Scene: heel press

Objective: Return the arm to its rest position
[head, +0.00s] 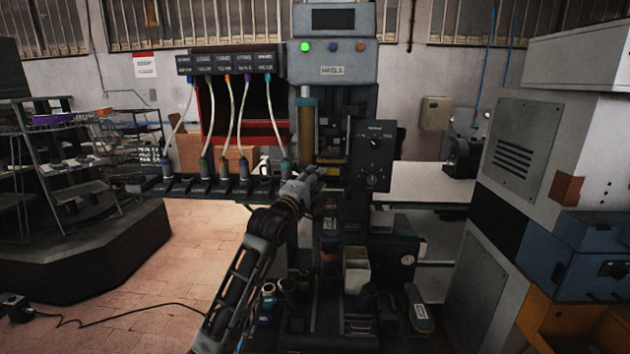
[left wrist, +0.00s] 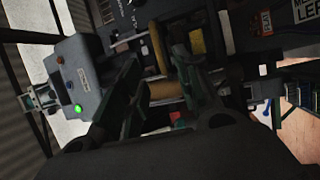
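My left arm (head: 240,280) comes up from the bottom of the head view and is raised and stretched forward. Its left gripper (head: 316,173) is in front of the press column, close to the work area of the heel press (head: 333,62). In the left wrist view the two dark fingers of the gripper (left wrist: 157,62) stand apart with nothing visible held between them. The press's grey head (left wrist: 80,75) with a lit green lamp shows to the left there. Whether the fingers touch the press cannot be told. My right gripper is not in view.
A row of hanging cables (head: 231,120) ends at a dark rack (head: 215,188) left of the gripper. A dial box (head: 373,155) is just right of it.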

